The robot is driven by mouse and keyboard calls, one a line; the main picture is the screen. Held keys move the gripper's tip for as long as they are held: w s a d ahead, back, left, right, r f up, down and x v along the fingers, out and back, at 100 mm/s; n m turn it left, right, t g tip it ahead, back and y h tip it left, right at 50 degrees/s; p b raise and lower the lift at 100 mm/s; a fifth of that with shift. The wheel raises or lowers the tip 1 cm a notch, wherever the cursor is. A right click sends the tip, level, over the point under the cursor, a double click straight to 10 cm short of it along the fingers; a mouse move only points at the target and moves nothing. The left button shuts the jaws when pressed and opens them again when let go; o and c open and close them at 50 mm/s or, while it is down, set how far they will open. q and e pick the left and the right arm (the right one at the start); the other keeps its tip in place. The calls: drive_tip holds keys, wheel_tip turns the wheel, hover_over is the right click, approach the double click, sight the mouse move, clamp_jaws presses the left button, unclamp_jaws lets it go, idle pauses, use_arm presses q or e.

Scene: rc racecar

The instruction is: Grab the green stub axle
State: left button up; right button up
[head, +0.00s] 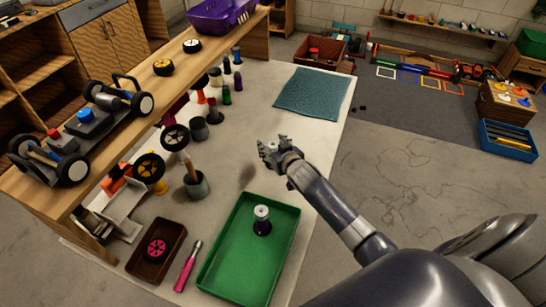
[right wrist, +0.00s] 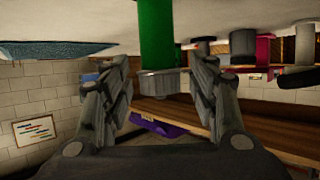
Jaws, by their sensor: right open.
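The green stub axle (right wrist: 156,35) stands upright on the white tabletop in the right wrist view, which is upside down. It has a green shaft and a grey collar at its free end. In the head view a small dark green peg (head: 238,81) near the bench appears to be the same part. My right gripper (head: 270,148) is over the table, and it also shows in the right wrist view (right wrist: 162,88). Its fingers are open and empty, with the axle's collar seen between them. Whether it is within their reach I cannot tell. My left gripper is out of view.
Several coloured pegs and cups stand left of my right gripper, including a purple peg (head: 226,95). A green tray (head: 230,270) holding a dark, white-topped part lies at the front. A teal mat (head: 313,92) is behind. A wooden shelf (head: 120,115) with a car chassis borders the left.

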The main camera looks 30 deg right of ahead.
clamp_jaws()
drive_tip(key=shift+r, duration=0.1)
